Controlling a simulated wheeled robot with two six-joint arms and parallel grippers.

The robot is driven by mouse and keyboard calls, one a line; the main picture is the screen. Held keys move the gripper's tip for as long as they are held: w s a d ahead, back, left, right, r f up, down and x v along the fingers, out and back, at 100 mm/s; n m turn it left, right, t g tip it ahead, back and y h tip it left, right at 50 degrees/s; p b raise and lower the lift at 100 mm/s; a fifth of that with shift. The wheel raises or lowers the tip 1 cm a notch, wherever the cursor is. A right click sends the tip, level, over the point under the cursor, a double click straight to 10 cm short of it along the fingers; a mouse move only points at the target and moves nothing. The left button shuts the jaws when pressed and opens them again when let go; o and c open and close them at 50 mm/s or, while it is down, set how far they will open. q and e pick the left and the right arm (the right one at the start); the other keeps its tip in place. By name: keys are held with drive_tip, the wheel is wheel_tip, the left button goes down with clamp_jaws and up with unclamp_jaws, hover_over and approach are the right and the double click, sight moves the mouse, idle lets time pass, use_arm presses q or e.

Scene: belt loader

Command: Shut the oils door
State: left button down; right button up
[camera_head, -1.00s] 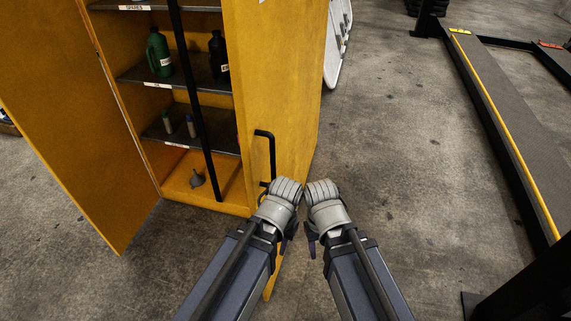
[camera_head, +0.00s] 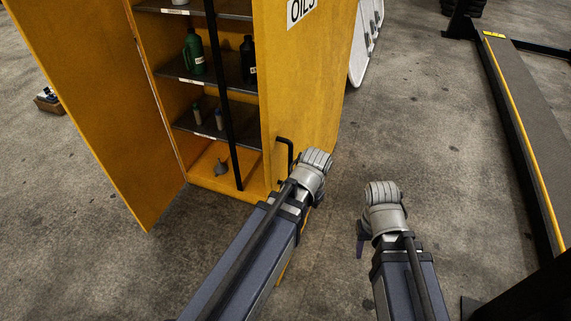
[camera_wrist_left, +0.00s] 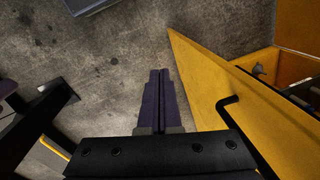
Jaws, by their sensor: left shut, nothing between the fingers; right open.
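The oils door (camera_head: 310,80) is the yellow cabinet door with the OILS label (camera_head: 301,9), standing open in the head view. Its black handle (camera_head: 286,150) is near the door's free edge, and it also shows in the left wrist view (camera_wrist_left: 229,110). My left gripper (camera_wrist_left: 161,101) is shut and empty. It is on the door's outer side, with a strip of floor visible between its fingers and the door in the wrist view. In the head view its fingers are mostly hidden below the wrist. My right gripper (camera_head: 361,239) is open over bare floor, right of the door.
The cabinet's other yellow door (camera_head: 95,110) stands open at the left. Shelves between hold a green bottle (camera_head: 194,51) and a dark bottle (camera_head: 248,60); a funnel (camera_head: 221,167) is at the bottom. A ramp (camera_head: 535,125) is at the right. The floor between is clear.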

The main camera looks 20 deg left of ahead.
use_arm(q)
drive_tip(key=w+r+m+y+p, duration=0.2)
drive_tip(key=w+r+m+y, duration=0.5)
drive_tip(key=m, duration=0.8)
wheel_tip(320, 180, up, 3)
drive_tip(key=w, duration=0.2)
drive_tip(key=shift+w+d+f+y, duration=0.15)
drive_tip(key=shift+w+d+y, duration=0.2)
drive_tip(key=shift+d+y, duration=0.05)
use_arm(e)
wheel_tip(320, 180, up, 3)
drive_tip(key=shift+r, duration=0.15)
use_arm(q)
drive_tip(key=shift+f, duration=0.1)
